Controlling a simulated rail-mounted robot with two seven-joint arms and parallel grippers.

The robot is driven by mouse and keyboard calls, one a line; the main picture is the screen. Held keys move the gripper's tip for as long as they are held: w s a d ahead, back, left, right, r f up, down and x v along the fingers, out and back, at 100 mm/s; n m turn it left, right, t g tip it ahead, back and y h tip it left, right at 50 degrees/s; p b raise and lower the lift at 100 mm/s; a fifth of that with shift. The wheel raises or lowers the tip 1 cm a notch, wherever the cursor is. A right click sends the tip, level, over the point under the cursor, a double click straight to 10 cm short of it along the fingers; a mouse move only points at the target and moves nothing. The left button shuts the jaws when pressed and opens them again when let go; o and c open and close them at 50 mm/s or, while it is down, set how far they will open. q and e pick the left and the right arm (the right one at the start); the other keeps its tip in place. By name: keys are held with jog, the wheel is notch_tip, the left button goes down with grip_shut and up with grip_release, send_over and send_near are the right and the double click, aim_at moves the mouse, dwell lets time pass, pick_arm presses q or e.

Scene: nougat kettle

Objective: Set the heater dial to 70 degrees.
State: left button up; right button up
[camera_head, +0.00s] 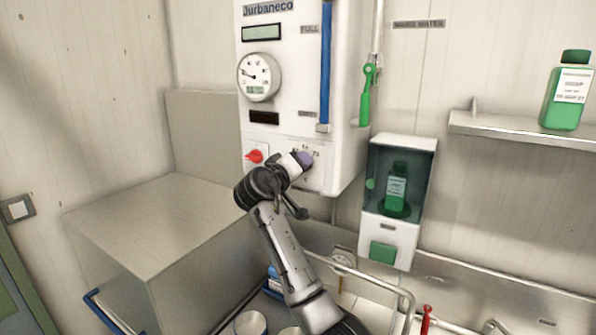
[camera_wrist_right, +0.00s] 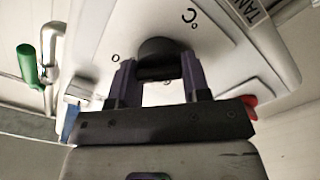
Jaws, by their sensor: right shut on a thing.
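The heater (camera_head: 285,100) is a white wall box with a round gauge and a small display. Its dial plate is at the lower right of the box. The black dial (camera_wrist_right: 160,58) shows in the right wrist view, on a white plate marked °C. My right gripper (camera_head: 302,160) reaches up to this plate. In the right wrist view its two purple-grey fingers (camera_wrist_right: 158,85) are shut on the dial, one on each side. The gripper hides the dial in the head view, and the dial's set number cannot be read. My left gripper is not in view.
A red knob (camera_head: 254,156) sits left of the dial. A green-handled valve (camera_head: 366,95) hangs at the box's right side. A soap dispenser (camera_head: 402,165) is on the wall to the right. A grey metal box (camera_head: 150,225) stands at the left.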

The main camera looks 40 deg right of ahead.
jog(key=shift+m, duration=0.3)
jog(key=o, duration=0.8)
jog(key=shift+c, duration=0.2)
jog(key=shift+o, duration=0.8)
jog(key=b+v, duration=0.3)
jog(key=v, duration=1.1)
jog(key=shift+d, duration=0.1)
